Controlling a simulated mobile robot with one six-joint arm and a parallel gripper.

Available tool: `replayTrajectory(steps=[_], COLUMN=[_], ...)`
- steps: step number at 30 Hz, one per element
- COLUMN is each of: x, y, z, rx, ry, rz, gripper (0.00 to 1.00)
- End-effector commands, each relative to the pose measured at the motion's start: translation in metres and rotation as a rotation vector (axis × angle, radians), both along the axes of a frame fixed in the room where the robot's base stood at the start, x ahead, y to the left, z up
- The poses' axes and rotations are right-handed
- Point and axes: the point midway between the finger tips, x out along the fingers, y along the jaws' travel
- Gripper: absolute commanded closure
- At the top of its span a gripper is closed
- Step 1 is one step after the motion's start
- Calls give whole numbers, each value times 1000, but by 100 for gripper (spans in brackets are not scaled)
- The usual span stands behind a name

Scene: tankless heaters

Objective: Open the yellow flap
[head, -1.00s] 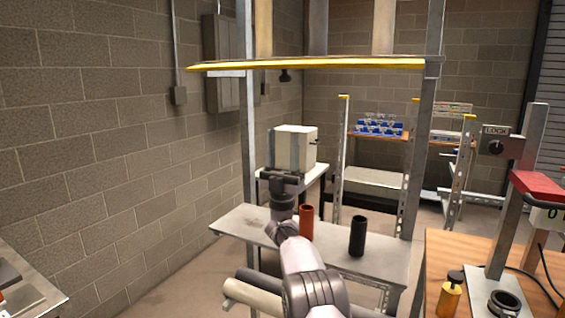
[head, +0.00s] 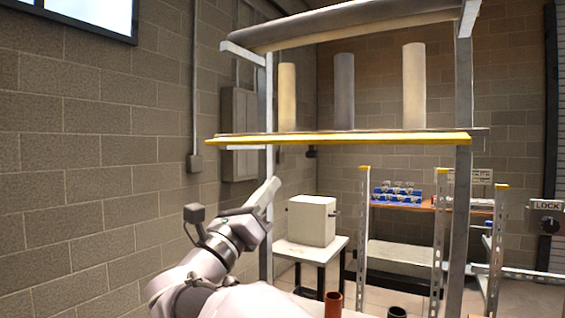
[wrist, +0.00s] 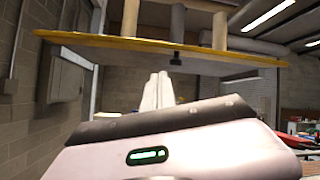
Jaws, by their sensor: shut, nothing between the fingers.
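The yellow flap (head: 340,138) is a long yellow-edged board, lying about level across the front of the rack below three upright cylinders. In the wrist view its yellow edge (wrist: 165,45) runs across the upper part of the picture. My gripper (head: 272,184) points up and to the right, below the left part of the flap and near the left rack post. Its fingers (wrist: 158,80) are closed together and empty. In both views they appear below the flap, and no contact shows.
Metal posts (head: 463,200) hold up the rack. A white box (head: 312,220) stands on a small table behind. An orange-brown cup (head: 333,304) and a dark cup (head: 397,312) show at the bottom. A block wall (head: 90,180) is on the left.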

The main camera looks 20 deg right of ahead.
Motion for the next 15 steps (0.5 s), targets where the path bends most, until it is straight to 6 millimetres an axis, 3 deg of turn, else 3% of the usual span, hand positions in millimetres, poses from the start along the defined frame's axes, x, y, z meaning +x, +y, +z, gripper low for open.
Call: replayTrajectory(steps=[2, 5, 15], x=[-18, -25, 9], y=[9, 11, -35], z=[-9, -16, 9], rx=[160, 264, 271], ry=[-92, -151, -159], rz=[143, 221, 222], gripper=[100, 100, 100])
